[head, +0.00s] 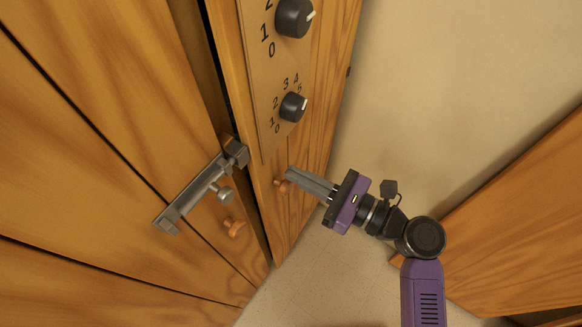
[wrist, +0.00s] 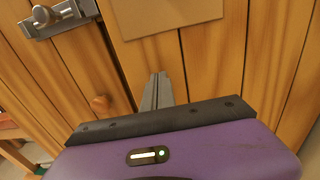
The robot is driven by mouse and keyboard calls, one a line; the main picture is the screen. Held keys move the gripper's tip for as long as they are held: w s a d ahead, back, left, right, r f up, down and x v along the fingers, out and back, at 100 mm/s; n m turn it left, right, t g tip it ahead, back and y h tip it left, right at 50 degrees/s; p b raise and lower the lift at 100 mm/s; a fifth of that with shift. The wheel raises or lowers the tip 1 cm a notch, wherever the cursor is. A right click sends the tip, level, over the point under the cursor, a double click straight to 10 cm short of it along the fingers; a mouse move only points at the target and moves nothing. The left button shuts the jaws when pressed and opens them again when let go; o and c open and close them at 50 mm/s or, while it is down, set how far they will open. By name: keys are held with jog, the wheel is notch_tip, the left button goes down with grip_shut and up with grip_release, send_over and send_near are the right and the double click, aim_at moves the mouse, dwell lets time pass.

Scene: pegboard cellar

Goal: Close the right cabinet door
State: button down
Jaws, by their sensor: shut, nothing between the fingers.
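The right cabinet door (head: 330,75) is a wooden plank door with a dial panel (head: 262,100) on its face. A dark gap runs between it and the left door (head: 110,120), so it looks slightly ajar. A small orange knob (head: 282,186) sits low on the right door, beside my fingertips. My gripper (head: 290,174) is shut and empty, its fingers pointing at the right door's face near that knob. I cannot tell whether they touch it. In the wrist view the fingers (wrist: 158,78) are together in front of the right door's planks (wrist: 208,62).
A grey metal latch (head: 200,185) and another orange knob (head: 235,228) are on the left door; the latch end reaches the gap. Two black dials, upper (head: 294,17) and lower (head: 293,107), stick out of the panel. Wooden furniture (head: 525,215) stands at the right, with bare floor between.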

jog(key=shift+x, duration=1.05)
